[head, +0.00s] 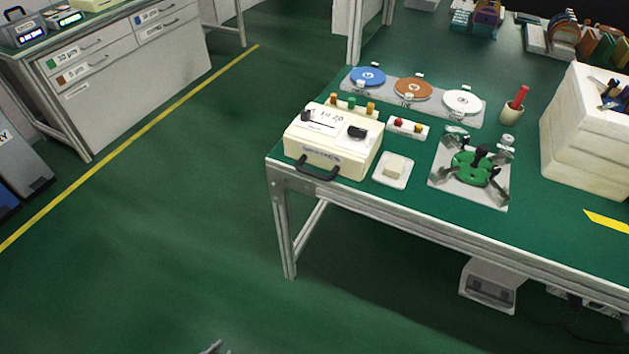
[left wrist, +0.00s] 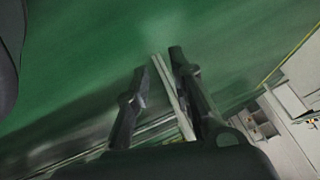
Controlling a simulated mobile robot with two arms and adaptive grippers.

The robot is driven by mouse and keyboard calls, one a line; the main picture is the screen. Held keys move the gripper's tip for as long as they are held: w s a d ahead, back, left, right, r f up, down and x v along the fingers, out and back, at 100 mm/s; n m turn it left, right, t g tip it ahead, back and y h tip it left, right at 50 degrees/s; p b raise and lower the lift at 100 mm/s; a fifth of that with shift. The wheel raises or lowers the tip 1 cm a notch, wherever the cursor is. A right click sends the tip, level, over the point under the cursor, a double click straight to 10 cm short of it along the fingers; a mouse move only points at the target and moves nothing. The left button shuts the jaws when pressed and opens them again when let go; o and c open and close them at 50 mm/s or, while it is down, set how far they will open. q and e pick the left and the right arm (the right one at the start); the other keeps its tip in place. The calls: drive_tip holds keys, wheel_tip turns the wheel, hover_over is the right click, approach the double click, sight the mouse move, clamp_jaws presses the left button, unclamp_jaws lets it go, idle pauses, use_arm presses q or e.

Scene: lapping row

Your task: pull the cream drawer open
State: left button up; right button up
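The cream drawer (head: 320,160) is the front of a cream box unit on the near left corner of the green-topped bench. Its dark bar handle (head: 316,174) sticks out at the front, and it looks closed. My left gripper (left wrist: 158,62) shows in the left wrist view with its two dark fingers apart and nothing seen between them but background. Only a small grey tip (head: 215,347), probably of this gripper, shows at the bottom edge of the head view, well below and apart from the handle. My right gripper is not in view.
A small white dish (head: 393,170) and a plate with a green fixture (head: 471,168) stand right of the unit. Coloured discs (head: 413,89) lie behind. A bench leg (head: 285,235) stands below the unit. The green floor (head: 170,220) in front is clear.

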sight(312, 171)
use_arm(q)
drive_tip(key=w+d+r+m+t+h+b, duration=0.15)
drive_tip(key=w+r+m+t+b, duration=0.25)
drive_tip(key=w+r, duration=0.65)
drive_tip(key=w+d+r+m+t+h+b, duration=0.1)
drive_tip(key=w+r+m+t+h+b, duration=0.25)
drive_tip(key=w+r, duration=0.7)
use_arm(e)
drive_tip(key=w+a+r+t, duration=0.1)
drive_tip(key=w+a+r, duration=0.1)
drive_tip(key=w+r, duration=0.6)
use_arm(q)
drive_tip(key=d+r+m+h+b, duration=0.4)
drive_tip(key=d+r+m+h, duration=0.1)
drive_tip(key=r+m, duration=0.35)
drive_tip(key=d+r+m+h+b, duration=0.45)
drive_tip(key=r+m, duration=0.25)
drive_tip(key=r, duration=0.2)
drive_tip(key=shift+g, duration=0.45)
drive_tip(key=shift+p+x, duration=0.7)
drive_tip(key=shift+x, duration=8.4)
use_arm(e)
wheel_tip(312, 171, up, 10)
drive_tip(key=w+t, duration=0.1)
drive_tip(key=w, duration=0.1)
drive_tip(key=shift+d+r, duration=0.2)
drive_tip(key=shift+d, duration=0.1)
